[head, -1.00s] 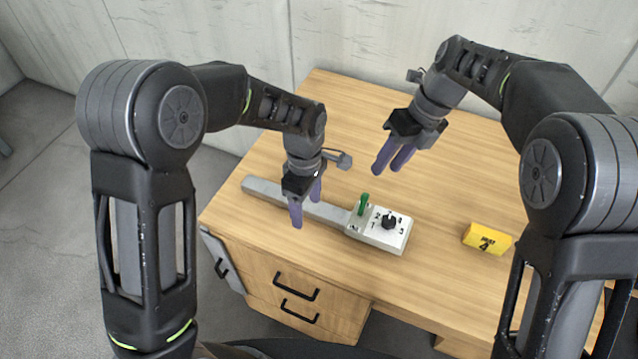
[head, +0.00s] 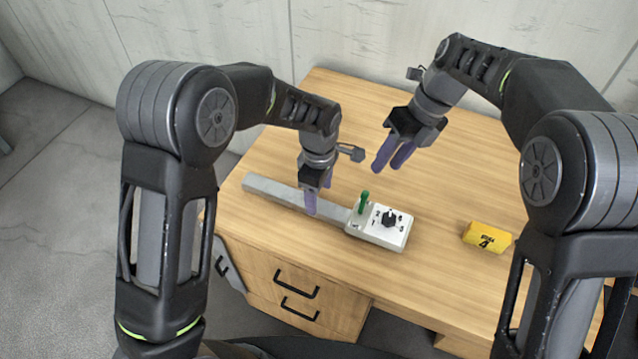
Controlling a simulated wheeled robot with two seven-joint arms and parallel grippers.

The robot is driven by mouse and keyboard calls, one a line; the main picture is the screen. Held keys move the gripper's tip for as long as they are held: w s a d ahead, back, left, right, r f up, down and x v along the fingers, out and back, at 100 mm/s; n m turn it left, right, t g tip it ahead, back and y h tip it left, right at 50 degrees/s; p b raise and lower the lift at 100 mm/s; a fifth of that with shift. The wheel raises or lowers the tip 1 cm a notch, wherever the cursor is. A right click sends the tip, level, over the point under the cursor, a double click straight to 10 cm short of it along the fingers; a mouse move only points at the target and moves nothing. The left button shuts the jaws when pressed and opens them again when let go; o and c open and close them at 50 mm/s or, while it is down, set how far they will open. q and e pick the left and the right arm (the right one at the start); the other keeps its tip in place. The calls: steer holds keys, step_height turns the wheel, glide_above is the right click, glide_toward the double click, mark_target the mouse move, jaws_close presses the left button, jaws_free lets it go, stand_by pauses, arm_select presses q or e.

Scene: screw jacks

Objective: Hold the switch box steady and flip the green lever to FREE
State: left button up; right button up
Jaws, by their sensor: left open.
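The switch box (head: 380,238) is a white-topped box on the desk at the right end of a long grey bar (head: 270,188). It carries a small green lever (head: 364,202), which stands upright at its left end, and a black knob (head: 389,217) with numbers around it. My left gripper (head: 312,205) points down over the bar, left of the box. It is open, with its fingers nearly in line from this side; I cannot tell whether they touch the bar. My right gripper (head: 388,163) hangs above the desk behind the box, clear of it, with a gap between its purple fingers.
A yellow block (head: 487,237) with dark print lies on the wooden desk (head: 450,180) to the right of the box. The desk's front edge is close in front of the box, above drawers with black handles. The desk behind the box is clear.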

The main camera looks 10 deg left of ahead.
mark_target(319, 205)
arm_select(q)
step_height(319, 205, down, 4)
steer(key=shift+f, duration=0.1)
steer(key=shift+c, duration=0.4)
jaws_close()
stand_by(0.5)
